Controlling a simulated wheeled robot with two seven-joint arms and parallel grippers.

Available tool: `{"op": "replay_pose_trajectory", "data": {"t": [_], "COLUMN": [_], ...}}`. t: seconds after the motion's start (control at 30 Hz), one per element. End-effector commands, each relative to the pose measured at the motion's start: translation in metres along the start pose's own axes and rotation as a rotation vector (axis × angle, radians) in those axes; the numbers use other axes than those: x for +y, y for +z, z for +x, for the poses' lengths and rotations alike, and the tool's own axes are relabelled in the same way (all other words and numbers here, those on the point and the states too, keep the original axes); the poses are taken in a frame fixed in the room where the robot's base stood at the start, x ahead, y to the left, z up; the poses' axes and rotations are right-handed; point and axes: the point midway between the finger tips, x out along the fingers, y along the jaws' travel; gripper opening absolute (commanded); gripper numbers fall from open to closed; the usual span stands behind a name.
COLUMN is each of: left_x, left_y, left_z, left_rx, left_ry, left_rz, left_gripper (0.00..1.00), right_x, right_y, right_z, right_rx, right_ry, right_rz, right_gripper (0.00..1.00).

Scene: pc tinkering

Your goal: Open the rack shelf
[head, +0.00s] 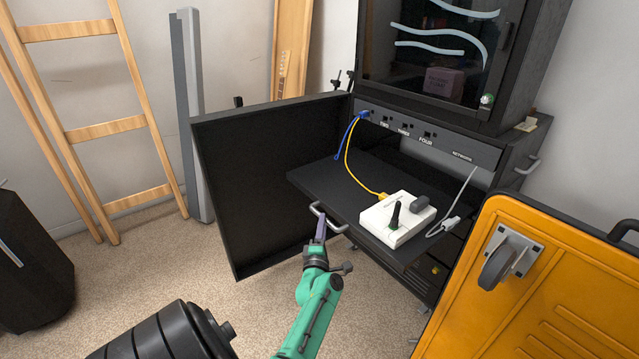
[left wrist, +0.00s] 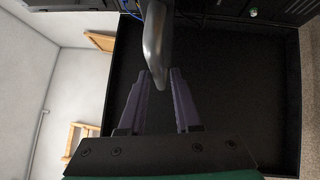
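The rack's black shelf (head: 325,180) sticks out well past the front of the rack (head: 478,150). A metal handle (head: 327,216) is on its front edge. My left gripper (head: 321,228) is at this handle, below the shelf edge. In the left wrist view, the handle (left wrist: 157,50) reaches in between the tips of the two fingers (left wrist: 160,78). The fingers stand apart, with a gap between them below the handle; firm contact is not visible. My right gripper is in neither view.
The black rack door (head: 265,185) stands open left of the shelf. A yellow case (head: 545,290) with a caster is close on the right. Carpet (head: 150,260) is clear at left.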

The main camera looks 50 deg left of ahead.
Motion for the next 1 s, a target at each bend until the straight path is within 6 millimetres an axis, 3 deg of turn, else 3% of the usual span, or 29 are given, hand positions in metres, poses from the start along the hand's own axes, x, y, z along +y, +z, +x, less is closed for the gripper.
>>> {"op": "replay_pose_trajectory", "data": {"t": [0.3,0.43,0.6,1.0], "left_x": [-0.002,-0.001,-0.001,-0.001], "left_y": [0.0,0.0,0.001,0.001], "left_z": [-0.079,-0.104,-0.115,-0.114], "left_rx": [-0.001,-0.001,-0.001,-0.001], "left_ry": [-0.006,-0.004,-0.002,-0.001], "left_rz": [0.001,0.002,0.0,0.001], "left_gripper": [0.32,0.32,0.32,0.32], "right_x": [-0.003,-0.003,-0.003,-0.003], "right_y": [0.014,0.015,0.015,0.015], "right_z": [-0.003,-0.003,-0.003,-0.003], "right_rx": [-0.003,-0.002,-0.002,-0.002], "right_ry": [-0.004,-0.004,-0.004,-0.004], "right_rz": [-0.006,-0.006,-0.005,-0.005], "right_gripper": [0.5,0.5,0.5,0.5]}}
